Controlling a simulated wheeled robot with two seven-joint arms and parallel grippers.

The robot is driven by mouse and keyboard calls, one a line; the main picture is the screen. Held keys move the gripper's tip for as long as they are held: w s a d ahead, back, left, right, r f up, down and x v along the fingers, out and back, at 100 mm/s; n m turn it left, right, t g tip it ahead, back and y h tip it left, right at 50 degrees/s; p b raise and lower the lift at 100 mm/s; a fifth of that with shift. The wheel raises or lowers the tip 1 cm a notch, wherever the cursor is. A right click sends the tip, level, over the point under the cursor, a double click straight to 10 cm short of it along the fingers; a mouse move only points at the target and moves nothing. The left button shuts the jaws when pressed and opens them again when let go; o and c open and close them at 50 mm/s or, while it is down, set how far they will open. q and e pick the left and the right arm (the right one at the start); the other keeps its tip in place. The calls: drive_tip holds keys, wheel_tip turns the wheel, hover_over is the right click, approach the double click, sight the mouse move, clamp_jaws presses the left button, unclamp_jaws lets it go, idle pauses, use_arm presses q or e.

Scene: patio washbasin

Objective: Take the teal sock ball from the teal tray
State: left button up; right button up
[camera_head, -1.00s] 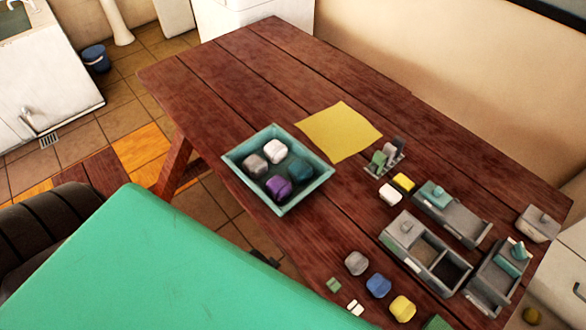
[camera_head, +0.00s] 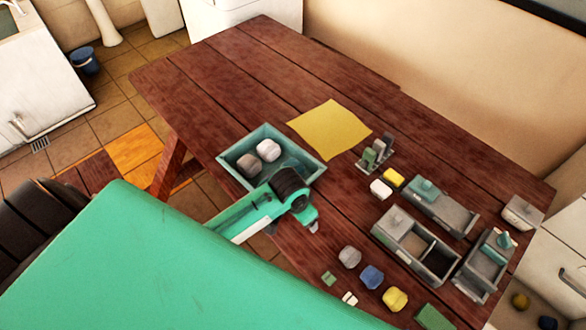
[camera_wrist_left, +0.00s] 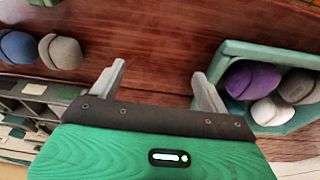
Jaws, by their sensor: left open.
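The teal tray (camera_head: 312,151) lies on the wooden table, with a grey sock ball (camera_head: 249,164) and a white one (camera_head: 268,150) in view inside. My left wrist covers its near right part, so I cannot clearly make out the teal sock ball. In the left wrist view the tray (camera_wrist_left: 268,49) is at the right and shows a purple ball (camera_wrist_left: 252,79), a grey one and a white one. My left gripper (camera_head: 313,227) is beside the tray's near right side; in the wrist view its jaws (camera_wrist_left: 161,72) are apart with only table between them. My right gripper is not seen.
A yellow cloth (camera_head: 330,128) lies flat behind the tray. Right of the gripper are grey (camera_head: 350,257), blue (camera_head: 372,277) and yellow (camera_head: 395,299) balls. Grey open boxes (camera_head: 389,236) stand farther right. The far left of the table is clear.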

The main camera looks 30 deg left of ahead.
use_arm(q)
drive_tip(key=w+a+r+y, duration=0.1)
drive_tip(key=w+a+r, duration=0.2)
drive_tip(key=w, duration=0.4)
drive_tip(key=g+y, duration=0.1)
drive_tip(key=y, duration=0.1)
approach(293, 167)
drive_tip(key=x, duration=0.1)
drive_tip(key=p+x, duration=0.1)
drive_tip(key=x, duration=0.1)
drive_tip(key=p+x, duration=0.1)
drive_tip(key=x, duration=0.1)
drive_tip(key=shift+s+a+f, duration=0.15)
drive_tip(key=shift+s+a, duration=0.1)
drive_tip(key=shift+a, duration=0.1)
drive_tip(key=shift+w+d+p+x, duration=0.15)
drive_tip(key=shift+p+x, duration=0.25)
drive_tip(key=shift+x, duration=0.75)
drive_tip(key=shift+w+d+p+x, duration=0.1)
drive_tip(key=shift+p+x, duration=0.25)
drive_tip(key=shift+x, duration=0.85)
drive_tip(key=shift+a+f, duration=0.1)
drive_tip(key=shift+f, duration=0.3)
drive_tip(key=c, duration=0.8)
drive_tip(key=shift+o, duration=0.2)
